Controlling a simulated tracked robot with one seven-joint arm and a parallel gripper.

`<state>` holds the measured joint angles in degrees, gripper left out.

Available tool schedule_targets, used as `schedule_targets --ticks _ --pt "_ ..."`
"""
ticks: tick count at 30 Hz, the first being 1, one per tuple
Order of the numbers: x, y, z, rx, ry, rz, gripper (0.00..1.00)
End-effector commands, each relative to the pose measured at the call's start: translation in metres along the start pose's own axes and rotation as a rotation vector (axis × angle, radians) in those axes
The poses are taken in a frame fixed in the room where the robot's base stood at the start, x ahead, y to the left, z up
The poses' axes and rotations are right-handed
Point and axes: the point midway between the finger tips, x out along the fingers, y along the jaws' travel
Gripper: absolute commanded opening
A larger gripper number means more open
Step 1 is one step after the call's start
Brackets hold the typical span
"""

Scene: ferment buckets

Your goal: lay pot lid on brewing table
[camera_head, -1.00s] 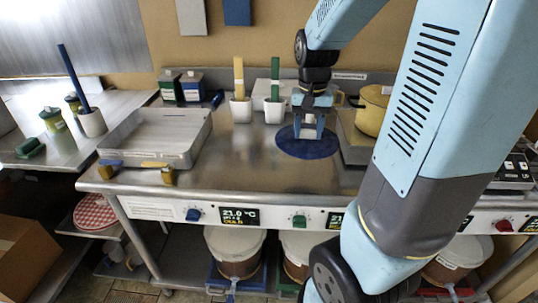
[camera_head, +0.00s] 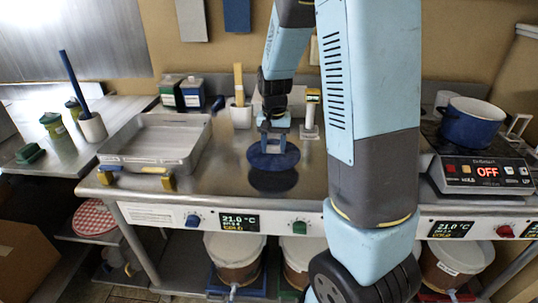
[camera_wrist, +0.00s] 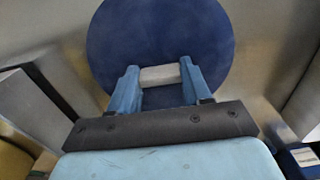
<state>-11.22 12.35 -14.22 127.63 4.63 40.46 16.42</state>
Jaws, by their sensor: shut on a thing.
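The round blue pot lid (camera_head: 265,160) is over the steel brewing table (camera_head: 222,183), left of my arm in the head view. A dark reflection or shadow lies below it, with a gap, so it appears held a little above the top and about level. My gripper (camera_head: 273,138) is above the lid's middle. In the wrist view, the fingers of my gripper (camera_wrist: 160,78) are shut on the lid's pale handle (camera_wrist: 160,75), and the blue lid (camera_wrist: 160,35) spreads out beyond them.
A steel tray (camera_head: 150,150) stands left of the lid. A white cup (camera_head: 240,117) with a yellow-handled tool and a white stand (camera_head: 310,120) are behind. A blue pot (camera_head: 470,122) sits on a hotplate (camera_head: 480,172) at right. Bare tabletop surrounds the lid.

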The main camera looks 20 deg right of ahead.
Motion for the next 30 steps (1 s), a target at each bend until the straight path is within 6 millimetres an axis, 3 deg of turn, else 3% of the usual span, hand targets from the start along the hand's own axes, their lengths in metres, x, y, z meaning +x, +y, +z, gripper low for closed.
schedule_targets --ticks 11,21,22,30 --pt "0.035 -0.004 -0.003 0.0 -0.001 0.001 0.15" --pt "0.038 -0.004 -0.003 -0.001 0.0 0.0 0.15" --pt "0.039 -0.004 -0.003 -0.001 0.0 0.0 0.49" --pt "0.038 -0.005 -0.003 -0.002 0.0 0.0 0.74"
